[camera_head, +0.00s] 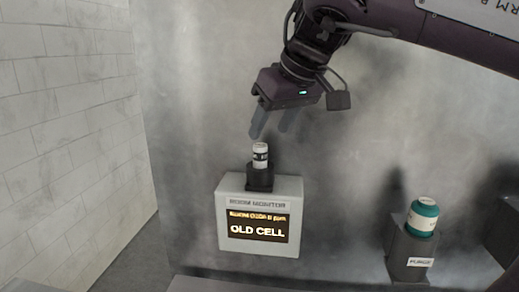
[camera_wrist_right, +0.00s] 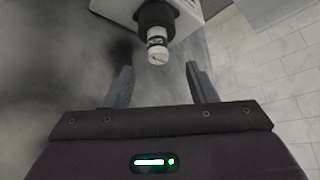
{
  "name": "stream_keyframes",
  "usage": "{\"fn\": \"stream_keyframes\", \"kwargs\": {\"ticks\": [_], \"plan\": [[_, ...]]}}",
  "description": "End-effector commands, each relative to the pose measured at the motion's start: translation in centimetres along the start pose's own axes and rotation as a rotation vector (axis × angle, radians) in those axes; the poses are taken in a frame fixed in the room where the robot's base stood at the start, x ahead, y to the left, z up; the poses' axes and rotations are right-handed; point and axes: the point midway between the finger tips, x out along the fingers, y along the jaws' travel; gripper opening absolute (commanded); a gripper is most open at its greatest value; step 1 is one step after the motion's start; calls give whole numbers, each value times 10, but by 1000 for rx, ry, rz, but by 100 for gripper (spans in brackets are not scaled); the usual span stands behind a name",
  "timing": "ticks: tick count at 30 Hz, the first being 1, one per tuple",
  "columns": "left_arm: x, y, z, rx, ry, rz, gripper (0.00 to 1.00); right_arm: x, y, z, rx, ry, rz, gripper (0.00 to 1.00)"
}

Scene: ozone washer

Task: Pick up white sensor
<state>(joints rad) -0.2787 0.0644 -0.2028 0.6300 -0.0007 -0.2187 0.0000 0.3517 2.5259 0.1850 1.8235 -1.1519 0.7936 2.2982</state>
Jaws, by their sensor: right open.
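The white sensor (camera_head: 260,156) is a small white cylinder with dark print. It stands upright in a black holder (camera_head: 260,178) on top of a white box with an "OLD CELL" screen (camera_head: 258,227). My right gripper (camera_head: 270,134) is open and empty, just above the sensor in the head view, with its fingers pointing down. In the right wrist view the sensor (camera_wrist_right: 157,48) lies ahead of the two spread fingers (camera_wrist_right: 160,80), roughly centred between them and apart from both. My left gripper is not in view.
A teal and white cylinder (camera_head: 423,217) stands on a grey block (camera_head: 407,255) with a label at the right. Part of a dark block shows at the right edge. A grey wall lies behind the box and a white tiled wall (camera_head: 65,130) is at the left.

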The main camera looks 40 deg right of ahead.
Motion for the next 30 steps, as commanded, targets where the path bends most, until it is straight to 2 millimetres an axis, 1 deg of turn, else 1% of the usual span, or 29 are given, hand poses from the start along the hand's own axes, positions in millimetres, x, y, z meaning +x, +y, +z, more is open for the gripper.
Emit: {"fn": "stream_keyframes", "kwargs": {"ticks": [1, 3, 6, 9, 13, 16, 18, 21, 25, 29, 30], "plan": [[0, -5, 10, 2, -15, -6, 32, 0, 0, 0, -1, 0, 0, 51], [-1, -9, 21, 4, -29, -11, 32, 3, 0, 0, -1, 0, 0, 51], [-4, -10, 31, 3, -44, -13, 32, 13, 0, 0, -2, -4, 1, 51], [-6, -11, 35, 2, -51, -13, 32, 25, 0, 1, -1, -4, -1, 51], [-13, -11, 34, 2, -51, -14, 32, 39, 1, 1, -1, -4, -1, 51], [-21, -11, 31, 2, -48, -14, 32, 54, 2, 3, 0, -6, -1, 51], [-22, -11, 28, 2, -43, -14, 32, 65, 2, 3, -2, -4, 0, 51], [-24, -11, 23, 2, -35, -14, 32, 75, 2, 3, -1, -2, 0, 51], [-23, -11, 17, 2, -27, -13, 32, 78, 2, 4, 0, -1, 1, 51], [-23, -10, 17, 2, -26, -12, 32, 78, 2, 4, 0, 0, 1, 51], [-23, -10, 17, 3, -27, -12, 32, 78, 2, 4, 0, 0, 1, 46]]}}
